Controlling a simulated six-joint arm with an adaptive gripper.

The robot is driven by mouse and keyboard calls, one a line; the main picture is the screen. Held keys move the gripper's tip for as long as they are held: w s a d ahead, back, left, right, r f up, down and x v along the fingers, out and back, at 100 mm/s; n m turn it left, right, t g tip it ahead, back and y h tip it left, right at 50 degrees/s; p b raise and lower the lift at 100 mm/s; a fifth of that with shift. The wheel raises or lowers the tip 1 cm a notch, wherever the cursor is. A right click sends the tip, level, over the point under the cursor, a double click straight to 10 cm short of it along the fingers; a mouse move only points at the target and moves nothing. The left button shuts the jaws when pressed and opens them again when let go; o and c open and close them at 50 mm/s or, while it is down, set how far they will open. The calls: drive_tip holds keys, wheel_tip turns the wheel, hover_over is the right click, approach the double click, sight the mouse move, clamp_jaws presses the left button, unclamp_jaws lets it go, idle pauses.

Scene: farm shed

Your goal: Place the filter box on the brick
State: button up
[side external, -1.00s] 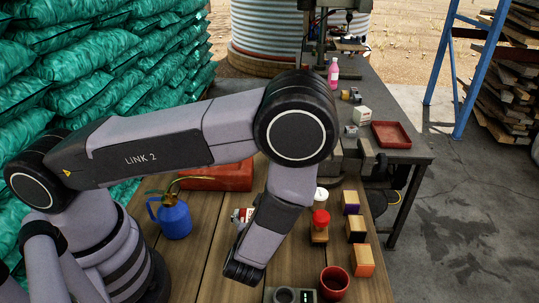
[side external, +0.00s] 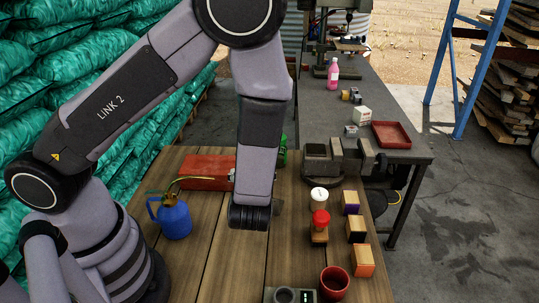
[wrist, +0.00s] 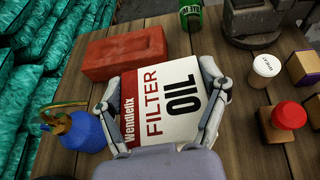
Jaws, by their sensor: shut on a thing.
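The filter box (wrist: 160,100), white with a red band and "FILTER OIL" lettering, is between the fingers of my gripper (wrist: 162,82) in the wrist view. My gripper is shut on it, one finger on each side. The red brick (wrist: 125,54) lies flat on the wooden table, beyond and left of the box in that view. The box's far edge overlaps the brick's near right part in the picture; I cannot tell the height gap. In the side view the brick (side external: 203,171) shows left of my forearm, which hides my fingers and nearly all of the box.
A blue oil can (side external: 172,217) stands near the brick's left end. A green can (wrist: 190,16) stands beyond the brick's right end. Red-topped (side external: 320,222) and white-topped (side external: 318,197) jars, several small blocks and a red cup (side external: 334,282) stand to the right.

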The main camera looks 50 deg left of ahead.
drive_tip(key=w+a+r+n+g+y, duration=0.2)
drive_tip(key=a+n+g, duration=0.2)
drive_tip(key=a, duration=0.8)
drive_tip(key=w+a+r+n+g+y, duration=0.1)
drive_tip(key=w+a+r+n+g, duration=0.2)
drive_tip(key=a, duration=1)
drive_tip(key=shift+n+g, duration=0.4)
drive_tip(key=shift+g, duration=0.3)
drive_tip(key=f, duration=0.8)
drive_tip(key=shift+s+a+f, duration=0.1)
drive_tip(key=shift+s, duration=0.2)
drive_tip(key=shift+f, duration=0.1)
drive_tip(key=shift+f, duration=0.15)
drive_tip(key=o, duration=1.2)
drive_tip(key=shift+o, duration=0.2)
